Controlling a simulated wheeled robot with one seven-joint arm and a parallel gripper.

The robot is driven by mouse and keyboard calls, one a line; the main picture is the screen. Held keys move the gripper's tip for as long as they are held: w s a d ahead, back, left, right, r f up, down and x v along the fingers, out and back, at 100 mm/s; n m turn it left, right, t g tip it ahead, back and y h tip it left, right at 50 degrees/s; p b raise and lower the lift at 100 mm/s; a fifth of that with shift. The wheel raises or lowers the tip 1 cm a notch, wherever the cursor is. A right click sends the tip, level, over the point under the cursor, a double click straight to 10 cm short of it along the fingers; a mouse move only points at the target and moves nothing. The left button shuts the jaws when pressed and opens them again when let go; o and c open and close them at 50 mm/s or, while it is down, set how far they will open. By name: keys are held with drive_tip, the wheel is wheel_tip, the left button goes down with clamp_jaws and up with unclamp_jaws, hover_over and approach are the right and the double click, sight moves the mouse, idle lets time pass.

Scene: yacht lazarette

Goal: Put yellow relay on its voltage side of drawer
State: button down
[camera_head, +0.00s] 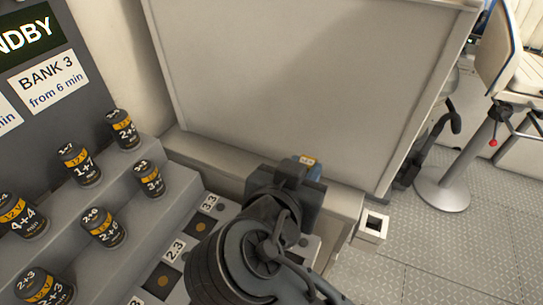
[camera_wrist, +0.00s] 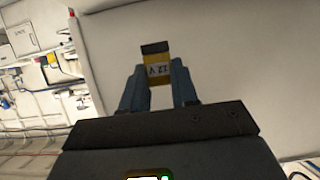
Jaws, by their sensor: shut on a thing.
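My gripper (camera_wrist: 156,86) is shut on a small yellow relay (camera_wrist: 158,69). The relay has a dark top end and a label that seems to read 12 V. It sits between the two blue-grey fingertips, in front of a plain pale surface. In the head view only a bit of the yellow relay (camera_head: 308,160) shows beyond the wrist, in front of the large grey panel. I cannot make out a drawer with voltage sides in either view.
A stepped rack at left holds several dark cans with yellow 12 V bands, such as one marked 1+7 (camera_head: 82,166). A board with numbered labels (camera_head: 174,250) lies below my arm. The grey panel (camera_head: 300,80) stands behind it. A small square-holed box (camera_head: 374,225) is right; open floor lies beyond.

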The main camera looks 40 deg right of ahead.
drive_tip(key=w, duration=0.2)
drive_tip(key=w+d+p, duration=0.1)
drive_tip(key=w, duration=0.2)
drive_tip(key=w+d, duration=0.1)
drive_tip(key=w, duration=0.2)
drive_tip(key=shift+w+d+r, duration=0.1)
drive_tip(key=shift+w+r, duration=0.05)
wheel_tip(320, 180, down, 2)
drive_tip(key=shift+f, duration=0.15)
wheel_tip(320, 180, down, 4)
drive_tip(key=shift+f+p, duration=0.15)
drive_tip(key=shift+p, duration=0.4)
drive_tip(key=shift+w+f, duration=0.3)
drive_tip(key=shift+f, duration=0.05)
drive_tip(key=c, duration=0.9)
unclamp_jaws()
drive_tip(key=shift+f, duration=0.1)
drive_tip(key=shift+o, duration=0.2)
